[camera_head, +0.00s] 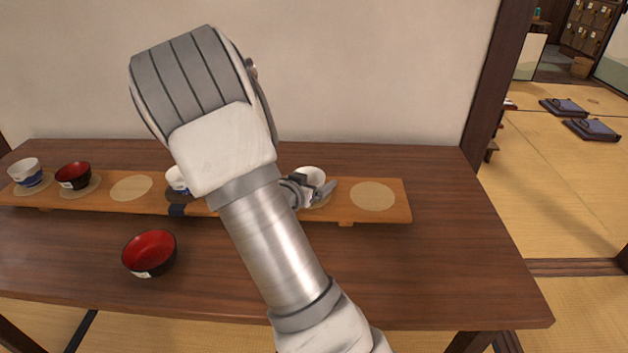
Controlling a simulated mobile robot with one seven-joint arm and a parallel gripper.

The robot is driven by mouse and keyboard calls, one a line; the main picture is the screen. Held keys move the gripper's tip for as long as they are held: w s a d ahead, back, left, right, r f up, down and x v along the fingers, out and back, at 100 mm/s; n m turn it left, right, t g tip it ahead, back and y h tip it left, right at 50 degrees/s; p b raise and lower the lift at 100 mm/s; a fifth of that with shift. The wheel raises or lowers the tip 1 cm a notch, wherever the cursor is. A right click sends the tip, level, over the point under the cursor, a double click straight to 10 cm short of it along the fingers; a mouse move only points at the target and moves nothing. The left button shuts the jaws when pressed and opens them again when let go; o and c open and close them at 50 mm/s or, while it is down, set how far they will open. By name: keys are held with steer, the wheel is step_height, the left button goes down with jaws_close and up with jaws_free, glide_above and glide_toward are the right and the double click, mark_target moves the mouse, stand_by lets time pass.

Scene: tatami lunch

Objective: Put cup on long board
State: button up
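The long board (233,203) is a low wooden plank lying along the table, with round mats on it. A white cup (311,175) is at the board's right part, over or on a mat. My gripper (310,193) is right at this cup, in front of its near side. My arm hides part of the gripper, and I cannot tell whether its fingers grip the cup or whether the cup rests on the board. Another white-and-blue cup (176,181) stands on the board left of my arm, partly hidden by it.
A white-and-blue cup (27,173) and a dark red-lined bowl (73,176) stand on the board's left mats. A larger red-lined bowl (149,253) sits on the table in front. Bare mats show at left (131,188) and far right (372,195). The table's right side (455,260) is clear.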

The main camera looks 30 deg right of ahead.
steer(key=shift+a+r, duration=0.15)
steer(key=shift+r, duration=0.2)
steer(key=p+v, duration=0.4)
steer(key=v, duration=0.7)
steer(key=shift+s+a, duration=0.1)
steer(key=shift+s, duration=0.05)
steer(key=a+r+n+t+y, duration=0.1)
steer(key=a+r+n+y, duration=0.2)
steer(key=a+r+y, duration=0.4)
steer(key=a+r+n+t+y, duration=0.25)
steer(key=a+y, duration=0.35)
steer(key=a, duration=0.3)
steer(key=s+r+n+g, duration=0.2)
steer(key=s+r+n, duration=0.1)
steer(key=s, duration=0.6)
steer(key=s+r+n+g, duration=0.3)
steer(key=s, duration=0.6)
steer(key=shift+s+d+h, duration=0.35)
steer(key=shift+d+h, duration=0.05)
steer(key=shift+d, duration=0.05)
steer(key=shift+s+r+n, duration=0.1)
steer(key=shift+n, duration=0.15)
